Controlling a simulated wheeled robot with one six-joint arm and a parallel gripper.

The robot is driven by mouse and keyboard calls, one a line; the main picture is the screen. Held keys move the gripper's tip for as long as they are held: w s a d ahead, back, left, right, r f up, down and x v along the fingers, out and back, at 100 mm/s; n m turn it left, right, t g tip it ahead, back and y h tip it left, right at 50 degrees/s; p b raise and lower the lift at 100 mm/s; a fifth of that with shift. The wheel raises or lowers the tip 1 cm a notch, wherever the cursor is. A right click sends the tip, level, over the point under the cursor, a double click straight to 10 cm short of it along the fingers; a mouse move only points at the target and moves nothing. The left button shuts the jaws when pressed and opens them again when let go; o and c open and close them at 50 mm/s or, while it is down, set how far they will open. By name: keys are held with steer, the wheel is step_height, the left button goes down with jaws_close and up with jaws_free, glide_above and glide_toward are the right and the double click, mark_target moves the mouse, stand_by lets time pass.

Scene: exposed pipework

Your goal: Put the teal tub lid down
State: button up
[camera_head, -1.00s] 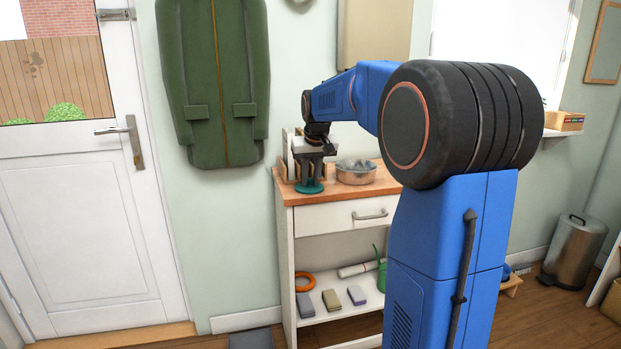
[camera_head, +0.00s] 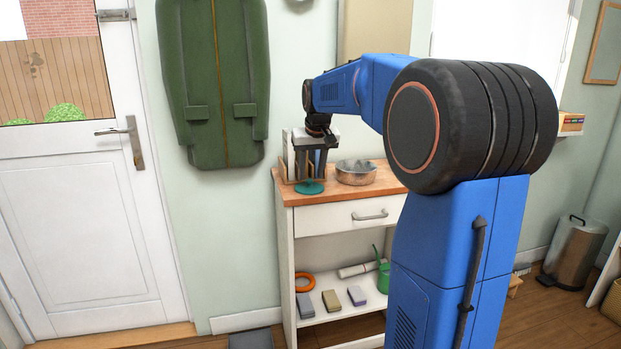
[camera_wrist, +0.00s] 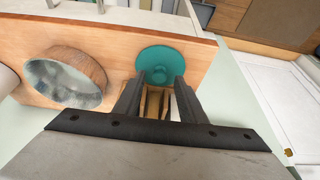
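The teal tub lid (camera_head: 309,187) lies flat on the wooden top of the white cabinet, near its front left edge. In the wrist view the lid (camera_wrist: 160,57) is a round teal disc with a raised knob, just beyond my fingertips. My gripper (camera_head: 318,172) is above the lid and apart from it. In the wrist view its two dark fingers (camera_wrist: 156,88) are spread with nothing held between them. No tub that fits the lid can be made out.
A wooden rack (camera_head: 289,166) stands behind the lid, close to my gripper. The lower shelf holds an orange ring (camera_head: 305,282), several blocks and a green watering can (camera_head: 383,275).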

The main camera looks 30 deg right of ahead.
steer(key=v, duration=0.9)
steer(key=shift+s+a, duration=0.1)
steer(key=shift+s, duration=0.05)
steer(key=s+a+f+n, duration=0.1)
steer(key=s+a+f, duration=0.4)
steer(key=s+f, duration=0.3)
steer(key=s+a+f+n, duration=0.1)
steer(key=s+a+f, duration=0.5)
steer(key=s, duration=0.9)
steer(key=s+a+f+n+y, duration=0.1)
steer(key=s+a+f, duration=0.5)
steer(key=s+f, duration=0.4)
steer(key=shift+s+f+t, duration=0.3)
steer(key=shift+s+f, duration=0.1)
steer(key=shift+s, duration=0.5)
